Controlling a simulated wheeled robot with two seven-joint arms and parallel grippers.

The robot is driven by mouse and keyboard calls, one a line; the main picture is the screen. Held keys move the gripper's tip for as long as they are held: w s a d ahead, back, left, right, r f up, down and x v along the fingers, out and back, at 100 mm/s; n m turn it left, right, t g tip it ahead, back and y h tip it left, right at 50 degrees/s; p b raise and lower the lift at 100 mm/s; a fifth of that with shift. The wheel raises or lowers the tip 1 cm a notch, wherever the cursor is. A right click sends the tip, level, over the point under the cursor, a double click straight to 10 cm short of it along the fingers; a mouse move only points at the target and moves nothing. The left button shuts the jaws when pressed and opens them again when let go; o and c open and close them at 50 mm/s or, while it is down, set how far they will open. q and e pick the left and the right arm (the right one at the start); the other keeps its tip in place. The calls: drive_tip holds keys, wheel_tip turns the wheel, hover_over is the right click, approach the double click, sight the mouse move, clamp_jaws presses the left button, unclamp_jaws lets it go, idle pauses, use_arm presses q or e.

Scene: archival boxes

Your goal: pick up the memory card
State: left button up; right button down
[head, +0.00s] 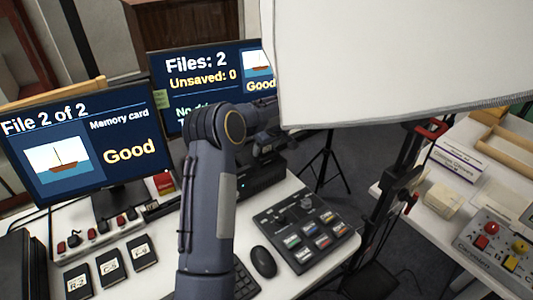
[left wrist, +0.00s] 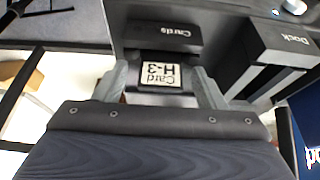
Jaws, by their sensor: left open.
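The memory card (left wrist: 161,74) is black with a white label that reads "Card H-3", upside down in the left wrist view. It sits at a black block marked "Cards" (left wrist: 163,36); I cannot tell how far it goes in. My left gripper (left wrist: 160,84) is open, with one finger on each side of the card. I cannot tell whether either finger touches it. In the head view my left gripper (head: 266,140) is over the dark equipment behind the desk's middle, partly hidden by my arm, and the card cannot be made out there. My right gripper is not in view.
A black block marked "Dock" (left wrist: 284,42) stands close beside. Two monitors (head: 87,148) (head: 207,75) stand behind the desk. Black labelled squares (head: 111,267), a mouse (head: 263,262) and a button panel (head: 304,230) lie in front. A large white panel (head: 390,60) hangs at upper right.

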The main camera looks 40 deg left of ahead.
use_arm(q)
drive_tip(key=c, duration=1.1)
